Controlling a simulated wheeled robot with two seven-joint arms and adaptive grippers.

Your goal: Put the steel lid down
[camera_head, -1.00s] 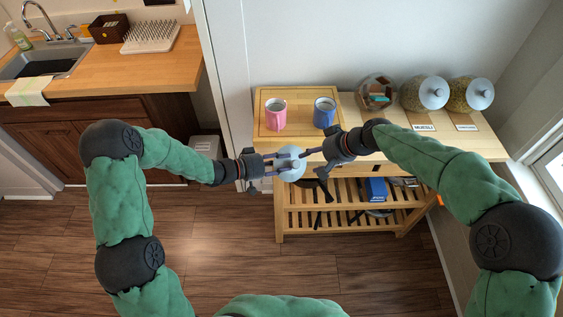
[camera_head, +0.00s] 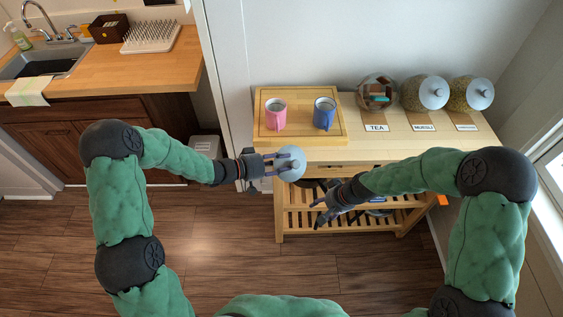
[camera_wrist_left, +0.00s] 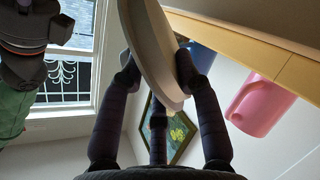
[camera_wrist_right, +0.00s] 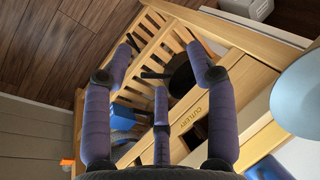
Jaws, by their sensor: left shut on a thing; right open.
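The steel lid (camera_head: 291,163) is a pale grey disc held in front of the cart's top edge. My left gripper (camera_head: 284,165) is shut on it; in the left wrist view the lid (camera_wrist_left: 150,50) stands edge-on between the fingers. My right gripper (camera_head: 322,213) is open and empty, lower and to the right, in front of the cart's slatted shelf. The right wrist view shows its spread fingers (camera_wrist_right: 160,75) with nothing between them, and the lid (camera_wrist_right: 303,93) at the right edge.
The wooden cart (camera_head: 350,155) carries a board (camera_head: 300,138) with a pink mug (camera_head: 276,117) and a blue mug (camera_head: 324,116). Three jars stand at the back right, the leftmost lidless, behind labels including TEA (camera_head: 376,127). The cart top's front right is clear.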

